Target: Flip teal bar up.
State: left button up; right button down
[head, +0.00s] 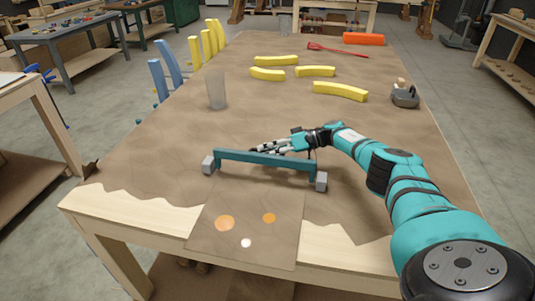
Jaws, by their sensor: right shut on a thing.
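The teal bar (265,160) lies across the near part of the brown-covered table, with a grey block at each end, one at the left (208,165) and one at the right (321,181). My right arm comes in from the right, and my right gripper (262,148) is at the far side of the bar, near its middle. The gripper is shut on the bar; the bar partly hides the fingertips. My left gripper is not in view.
Yellow curved pieces (340,91) lie further back, with a grey tool (405,96) to their right. A translucent cup (216,90) stands left of centre. Yellow and blue upright pieces (158,80) line the left edge. A spotted panel (248,228) lies at the front edge.

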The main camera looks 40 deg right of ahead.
jog(key=shift+w+d+r, duration=0.1)
jog(key=shift+r, duration=0.05)
dwell(0.3)
jog(key=c, duration=1.7)
grip_release()
jog(key=shift+o, duration=0.5)
jog(key=shift+v, duration=3.7)
jog(key=shift+d, duration=0.1)
